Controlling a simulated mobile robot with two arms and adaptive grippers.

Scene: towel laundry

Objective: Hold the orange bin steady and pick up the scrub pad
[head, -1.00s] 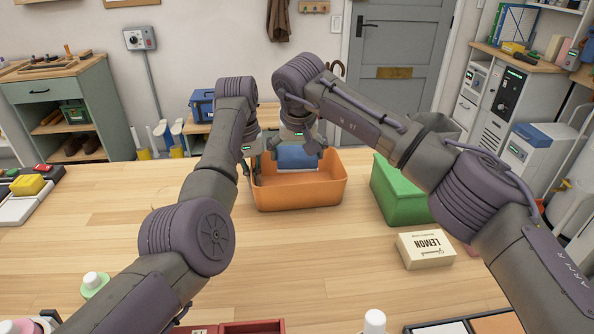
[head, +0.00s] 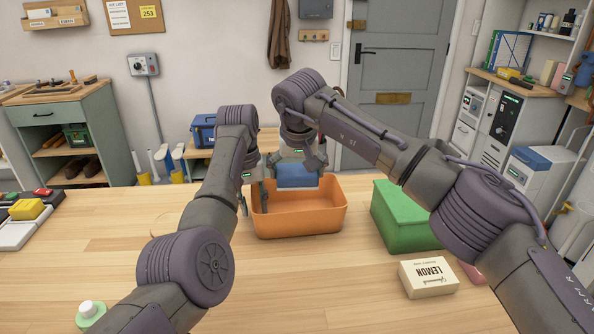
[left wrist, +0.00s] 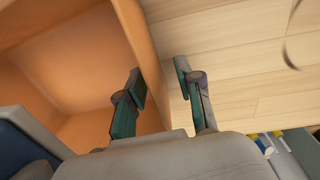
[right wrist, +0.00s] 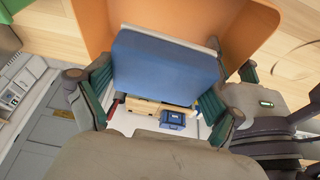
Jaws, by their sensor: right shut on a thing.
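The orange bin (head: 300,223) stands on the wooden table, upright. My left gripper (head: 253,197) is at its left wall. In the left wrist view my left gripper (left wrist: 160,80) straddles the wall, one finger inside and one outside, with a gap at the outer finger. The scrub pad (head: 297,176) is a blue block with a pale lower edge. My right gripper (head: 303,160) is shut on it and holds it over the back part of the bin. In the right wrist view the blue pad (right wrist: 165,65) sits between the fingers; its underside is hidden.
A bottle with a white cap (head: 90,312) is at the front left. A yellow block (head: 26,209) lies at the left edge. The table before the bin is clear.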

